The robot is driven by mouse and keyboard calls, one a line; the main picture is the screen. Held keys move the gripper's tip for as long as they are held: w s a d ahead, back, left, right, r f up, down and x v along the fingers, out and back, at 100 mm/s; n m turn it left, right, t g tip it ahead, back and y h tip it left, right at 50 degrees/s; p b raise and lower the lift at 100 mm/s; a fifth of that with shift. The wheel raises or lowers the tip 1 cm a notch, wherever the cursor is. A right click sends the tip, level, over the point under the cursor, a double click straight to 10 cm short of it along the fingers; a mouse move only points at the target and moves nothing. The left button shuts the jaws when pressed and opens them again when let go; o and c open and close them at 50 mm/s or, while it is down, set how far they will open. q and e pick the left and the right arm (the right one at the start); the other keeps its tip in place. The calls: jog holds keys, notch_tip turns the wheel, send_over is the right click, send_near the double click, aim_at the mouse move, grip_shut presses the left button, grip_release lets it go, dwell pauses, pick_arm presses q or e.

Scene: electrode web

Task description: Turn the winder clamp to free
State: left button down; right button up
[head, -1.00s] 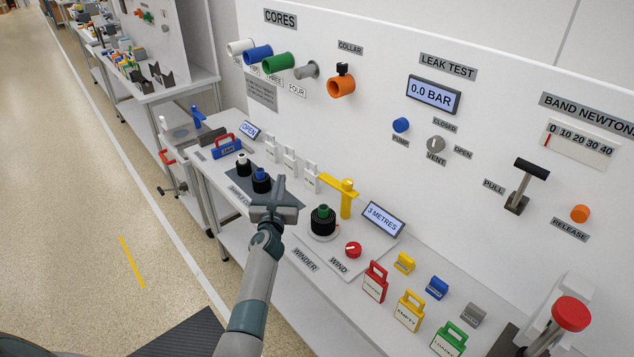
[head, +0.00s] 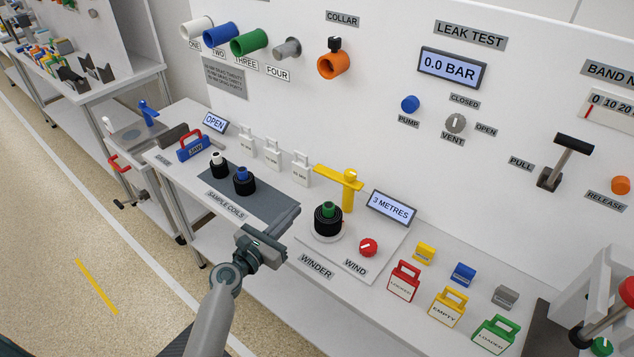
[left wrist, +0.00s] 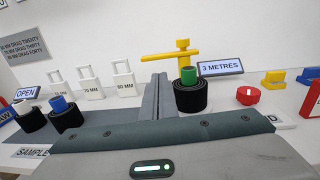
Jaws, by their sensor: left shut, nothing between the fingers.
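The winder (head: 310,240) has a round pale plate carrying a black coil (head: 327,225) with a green core (head: 328,209). Behind it stands a yellow post with a flat yellow crossbar (head: 338,177), apparently the winder clamp; it also shows in the left wrist view (left wrist: 170,56). The bar points left, with a round knob above the post. My left gripper (head: 285,224) is shut and empty, in front and to the left of the coil, apart from the clamp. Its closed fingers show in the left wrist view (left wrist: 158,98), left of the coil. My right gripper is not in view.
A red wind knob (head: 368,247) and a display reading 3 METRES (head: 391,208) are right of the coil. Two sample coils (head: 242,182) stand on a dark mat at left. White gauge tags (head: 301,169) stand behind. Red, yellow and green tags (head: 404,281) stand at front right.

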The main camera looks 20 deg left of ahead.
pick_arm(q)
jog(key=p, duration=0.1)
send_near(327, 177)
jog(key=x, duration=0.5)
jog(key=shift+d+r, duration=0.1)
jog(key=shift+w+d, duration=0.2)
jog(key=shift+w, duration=0.45)
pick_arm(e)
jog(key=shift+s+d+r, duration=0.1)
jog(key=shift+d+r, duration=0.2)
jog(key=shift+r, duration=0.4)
